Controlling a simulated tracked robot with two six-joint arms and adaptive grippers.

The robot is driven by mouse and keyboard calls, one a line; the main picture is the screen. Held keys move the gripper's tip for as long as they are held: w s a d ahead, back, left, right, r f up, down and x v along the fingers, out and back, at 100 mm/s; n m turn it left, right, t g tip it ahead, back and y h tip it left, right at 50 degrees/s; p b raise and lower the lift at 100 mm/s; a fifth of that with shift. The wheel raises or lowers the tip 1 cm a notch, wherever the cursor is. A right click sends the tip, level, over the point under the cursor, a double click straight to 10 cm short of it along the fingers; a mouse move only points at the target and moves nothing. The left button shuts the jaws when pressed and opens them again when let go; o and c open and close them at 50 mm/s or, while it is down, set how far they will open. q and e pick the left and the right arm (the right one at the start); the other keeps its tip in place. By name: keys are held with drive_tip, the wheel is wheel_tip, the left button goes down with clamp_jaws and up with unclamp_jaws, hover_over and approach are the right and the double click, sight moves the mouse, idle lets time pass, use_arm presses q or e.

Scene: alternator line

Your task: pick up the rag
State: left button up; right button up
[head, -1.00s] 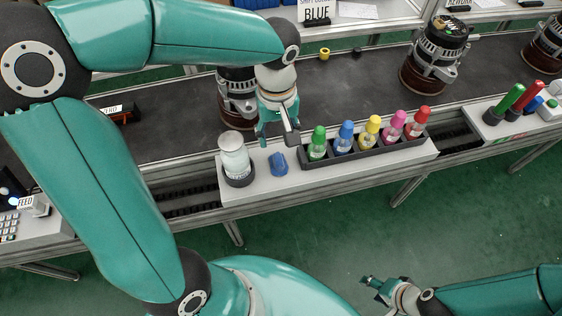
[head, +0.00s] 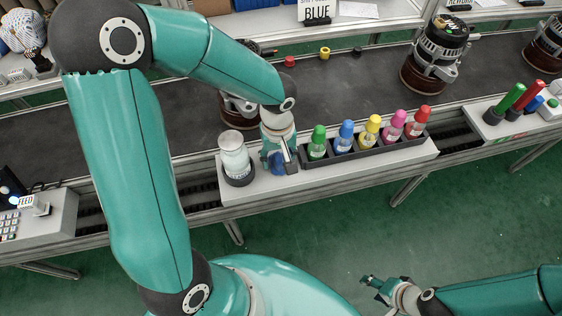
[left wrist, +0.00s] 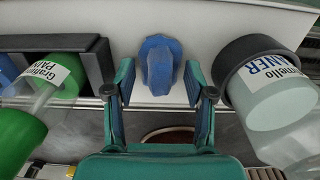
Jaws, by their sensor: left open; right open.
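The rag (head: 278,169) looks like a small blue crumpled lump on the light grey ledge, between the cleaner jar and the bottle rack. In the head view my left gripper (head: 280,158) is over it and hides part of it. In the left wrist view the rag (left wrist: 159,63) shows between and just beyond the fingertips of the open left gripper (left wrist: 160,85), with a gap on each side. Whether the fingers reach down beside it is hard to tell. My right gripper (head: 375,286) is open and empty over the green floor.
The cleaner jar (head: 235,158) stands close left of the rag in the head view. A dark rack (head: 333,156) of several coloured paint bottles stands close right. Behind is the dark conveyor (head: 330,95) with alternators (head: 435,58). Open floor lies in front.

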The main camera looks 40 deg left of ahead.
sight(278, 157)
use_arm(q)
clamp_jaws()
idle(0.3)
drive_tip(key=shift+r, duration=0.2)
wheel_tip(278, 157, up, 20)
drive_tip(key=p, duration=0.1)
idle(0.3)
drive_tip(key=shift+f, duration=0.1)
